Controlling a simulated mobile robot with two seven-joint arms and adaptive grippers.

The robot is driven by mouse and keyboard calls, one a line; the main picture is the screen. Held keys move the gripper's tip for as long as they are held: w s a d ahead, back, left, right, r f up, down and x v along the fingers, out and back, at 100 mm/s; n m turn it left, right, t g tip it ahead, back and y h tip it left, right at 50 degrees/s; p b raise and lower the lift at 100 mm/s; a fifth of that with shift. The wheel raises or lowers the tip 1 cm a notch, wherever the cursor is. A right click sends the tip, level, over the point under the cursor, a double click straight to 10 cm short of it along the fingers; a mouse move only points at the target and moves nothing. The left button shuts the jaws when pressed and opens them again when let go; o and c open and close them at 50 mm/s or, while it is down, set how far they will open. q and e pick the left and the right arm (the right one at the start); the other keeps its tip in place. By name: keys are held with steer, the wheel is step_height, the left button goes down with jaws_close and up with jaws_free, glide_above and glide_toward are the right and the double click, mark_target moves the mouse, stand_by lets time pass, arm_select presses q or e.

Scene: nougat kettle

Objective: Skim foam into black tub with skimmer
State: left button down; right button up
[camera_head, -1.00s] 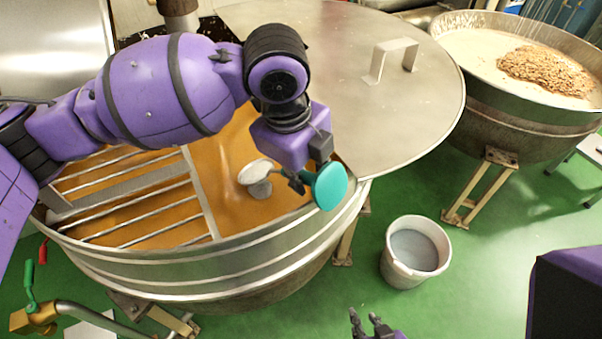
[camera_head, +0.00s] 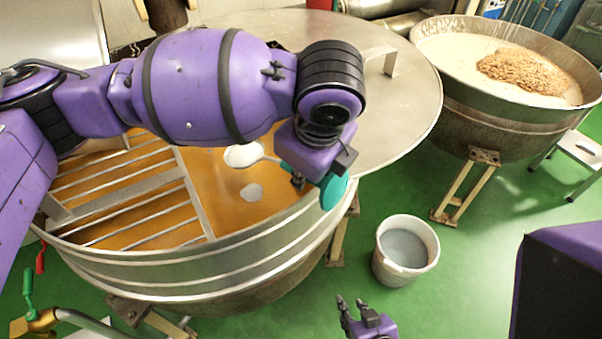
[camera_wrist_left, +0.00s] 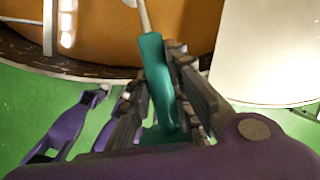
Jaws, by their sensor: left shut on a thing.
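My left gripper (camera_wrist_left: 172,95) is shut on the teal handle of the skimmer (camera_wrist_left: 155,75). In the head view the skimmer's pale, round head (camera_head: 243,155) is over the orange mass in the open part of the kettle (camera_head: 190,270); I cannot tell whether it touches the surface. A separate whitish foam patch (camera_head: 252,192) lies on the mass just nearer than the head. No black tub shows; a white bucket (camera_head: 378,262) with a grey inside stands on the floor right of the kettle. My right gripper (camera_head: 358,305) is open and empty at the lower edge.
A metal lid (camera_head: 400,120) with a bracket handle covers the kettle's right part. A metal grate (camera_head: 130,190) covers its left part. A second kettle (camera_head: 510,125) with pale contents and a brown heap stands at the back right. Green floor is clear around the bucket.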

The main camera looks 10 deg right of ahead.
arm_select(q)
steer(key=shift+s+d+r+t+y, duration=0.25)
steer(key=shift+s+d+r, duration=0.1)
steer(key=shift+r, duration=0.3)
steer(key=shift+s+d+r+t+y, duration=0.15)
steer(key=shift+s+d+r+t, duration=0.15)
steer(key=shift+r, duration=0.35)
steer(key=shift+s+d+r, duration=0.3)
steer(key=shift+s+r, duration=0.1)
steer(key=shift+r, duration=0.3)
steer(key=shift+s+d+r, duration=0.3)
steer(key=shift+s+r, duration=0.15)
steer(key=shift+r, duration=0.3)
steer(key=shift+s+d+r, duration=0.3)
steer(key=shift+s+r, duration=0.1)
steer(key=shift+r, duration=0.3)
